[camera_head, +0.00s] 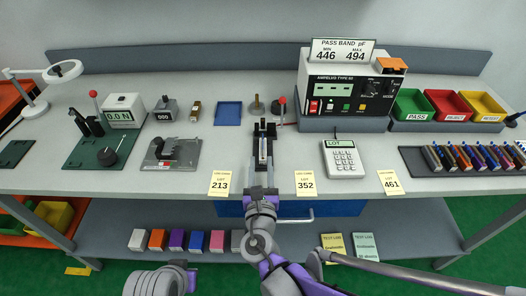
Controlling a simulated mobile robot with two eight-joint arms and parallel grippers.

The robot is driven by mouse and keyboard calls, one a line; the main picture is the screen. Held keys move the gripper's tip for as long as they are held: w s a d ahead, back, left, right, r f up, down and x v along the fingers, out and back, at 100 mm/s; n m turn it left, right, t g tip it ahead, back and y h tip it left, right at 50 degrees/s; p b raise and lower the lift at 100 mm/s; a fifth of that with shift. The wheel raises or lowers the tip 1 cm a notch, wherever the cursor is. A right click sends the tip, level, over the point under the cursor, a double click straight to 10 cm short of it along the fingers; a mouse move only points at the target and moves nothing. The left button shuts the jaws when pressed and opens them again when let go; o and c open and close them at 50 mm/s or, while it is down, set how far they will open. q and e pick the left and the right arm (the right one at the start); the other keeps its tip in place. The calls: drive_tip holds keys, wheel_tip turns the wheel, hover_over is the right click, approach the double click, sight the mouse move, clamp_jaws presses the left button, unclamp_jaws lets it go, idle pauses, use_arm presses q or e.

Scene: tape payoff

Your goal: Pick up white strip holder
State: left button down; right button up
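A narrow white strip piece (263,149), which looks like the white strip holder, lies in a dark, grey-sided fixture at the middle front of the bench. My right gripper (263,168) reaches in from the front, directly over the near part of this fixture. It points away from me and partly hides the fixture. The dark parts overlap, so I cannot tell whether its fingers are open or shut, or whether they touch the strip. Only a grey rounded part of my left arm shows at the bottom left; its gripper is out of view.
A keypad box (344,158) and the meter (352,88) stand to the right, a clamp plate (171,153) to the left. A red-knobbed lever (282,110) stands close behind the fixture. Coloured bins are at the right.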

drive_tip(key=w, duration=0.8)
drive_tip(key=shift+w+d+f, duration=0.2)
drive_tip(key=shift+w+d, duration=0.05)
drive_tip(key=shift+w, duration=0.1)
drive_tip(key=shift+c, duration=0.3)
clamp_jaws()
idle(0.6)
